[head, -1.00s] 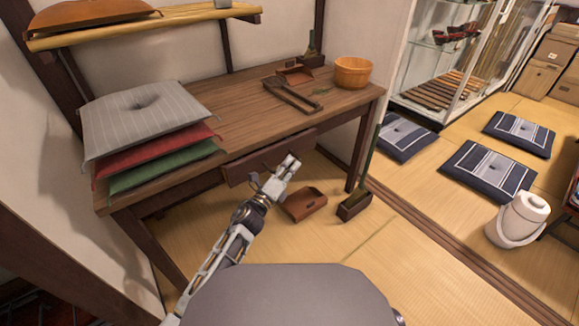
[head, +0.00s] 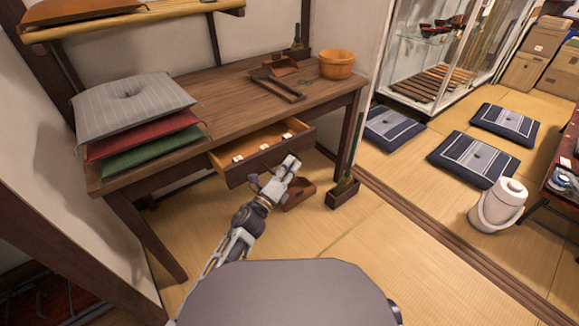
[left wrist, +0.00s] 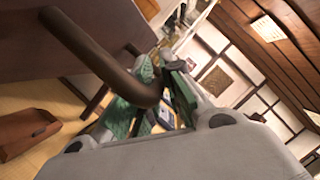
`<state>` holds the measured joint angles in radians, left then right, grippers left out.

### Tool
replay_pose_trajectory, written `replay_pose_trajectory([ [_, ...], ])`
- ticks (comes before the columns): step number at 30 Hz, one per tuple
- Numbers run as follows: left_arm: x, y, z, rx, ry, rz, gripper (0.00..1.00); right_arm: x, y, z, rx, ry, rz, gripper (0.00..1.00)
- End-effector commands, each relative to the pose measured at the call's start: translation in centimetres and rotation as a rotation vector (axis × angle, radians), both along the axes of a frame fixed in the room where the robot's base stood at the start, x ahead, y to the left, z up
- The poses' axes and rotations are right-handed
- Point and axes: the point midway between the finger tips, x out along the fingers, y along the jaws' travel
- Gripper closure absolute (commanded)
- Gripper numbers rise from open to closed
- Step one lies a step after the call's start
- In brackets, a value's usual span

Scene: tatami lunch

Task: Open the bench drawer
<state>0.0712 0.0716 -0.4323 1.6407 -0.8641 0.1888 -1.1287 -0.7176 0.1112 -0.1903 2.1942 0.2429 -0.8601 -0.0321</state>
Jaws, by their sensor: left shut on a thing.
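The wooden bench (head: 230,100) stands against the wall. Its drawer (head: 245,168) is pulled partly out, and several small white items (head: 262,147) show inside. My left gripper (head: 277,172) is at the drawer front. In the left wrist view the gripper's green-padded fingers (left wrist: 160,95) are shut around the dark bar handle (left wrist: 95,55) of the drawer. The drawer front (left wrist: 110,25) fills the upper left there. My right gripper is not in view.
A brown dustpan (head: 299,193) and a long-handled box (head: 343,190) stand on the tatami beneath. Open floor (head: 310,235) lies in front.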

Motion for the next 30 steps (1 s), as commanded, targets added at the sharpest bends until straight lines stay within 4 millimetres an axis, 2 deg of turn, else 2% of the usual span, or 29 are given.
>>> replay_pose_trajectory([
  [1, 0.0, 0.1, -0.1, 0.0, 0.003, 0.001, 1.0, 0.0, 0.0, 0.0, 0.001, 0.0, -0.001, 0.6],
  [2, 0.0, 0.0, -0.1, 0.0, 0.003, 0.001, 0.88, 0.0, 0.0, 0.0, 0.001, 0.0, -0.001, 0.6],
  [7, 0.0, 0.0, -0.1, 0.0, 0.002, 0.001, 0.68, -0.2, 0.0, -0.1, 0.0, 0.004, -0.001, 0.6],
  [20, -0.2, 0.1, -0.1, 0.0, 0.001, 0.0, 0.68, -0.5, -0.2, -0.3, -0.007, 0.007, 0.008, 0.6],
  [30, -1.9, 1.2, -0.6, 0.0, 0.002, 0.0, 0.68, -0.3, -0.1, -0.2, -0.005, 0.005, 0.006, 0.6],
])
